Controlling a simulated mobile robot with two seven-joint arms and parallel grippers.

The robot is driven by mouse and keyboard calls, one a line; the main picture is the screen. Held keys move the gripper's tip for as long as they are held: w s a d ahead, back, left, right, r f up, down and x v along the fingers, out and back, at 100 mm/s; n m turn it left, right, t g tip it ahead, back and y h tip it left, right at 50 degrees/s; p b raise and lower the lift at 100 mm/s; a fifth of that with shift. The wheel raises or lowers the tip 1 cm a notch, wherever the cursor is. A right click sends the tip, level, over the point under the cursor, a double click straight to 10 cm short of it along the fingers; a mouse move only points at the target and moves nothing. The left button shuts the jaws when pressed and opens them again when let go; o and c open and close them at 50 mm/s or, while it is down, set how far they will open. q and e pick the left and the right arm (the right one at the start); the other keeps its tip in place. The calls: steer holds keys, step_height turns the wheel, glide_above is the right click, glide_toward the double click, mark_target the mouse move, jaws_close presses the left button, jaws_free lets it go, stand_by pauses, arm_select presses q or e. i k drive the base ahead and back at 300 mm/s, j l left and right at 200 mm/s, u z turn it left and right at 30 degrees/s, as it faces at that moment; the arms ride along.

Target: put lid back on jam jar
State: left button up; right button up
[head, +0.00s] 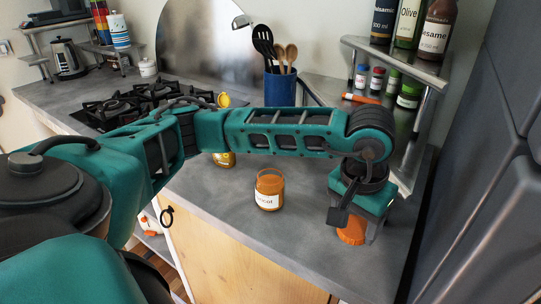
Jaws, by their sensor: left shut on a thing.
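An orange jam jar (269,195) stands upright near the counter's front edge, with a white label ending in "cot" and no lid on its top. My left gripper (355,222) is at the right end of the counter, pointing down. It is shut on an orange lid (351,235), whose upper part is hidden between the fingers. The gripper and lid are to the right of the jar and apart from it. I cannot tell exactly how high the lid is above the counter. My right gripper is out of view.
A yellow-topped container (223,100) stands behind my left arm, partly hidden. A blue utensil pot (280,88) and a gas hob (150,98) are at the back. A metal shelf (395,62) with bottles and small jars stands at the right. Grey counter (300,225) around the jar is clear.

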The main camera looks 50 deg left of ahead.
mark_target(269, 181)
steer(key=k+j+u, duration=0.1)
steer(key=k+j, duration=0.15)
steer(key=k+j+u, duration=0.15)
steer(key=j, duration=0.25)
steer(key=k+j+u, duration=0.1)
steer(key=k+j, duration=0.15)
steer(key=k+j+u, duration=0.1)
steer(key=j, duration=0.35)
steer(key=k, duration=0.1)
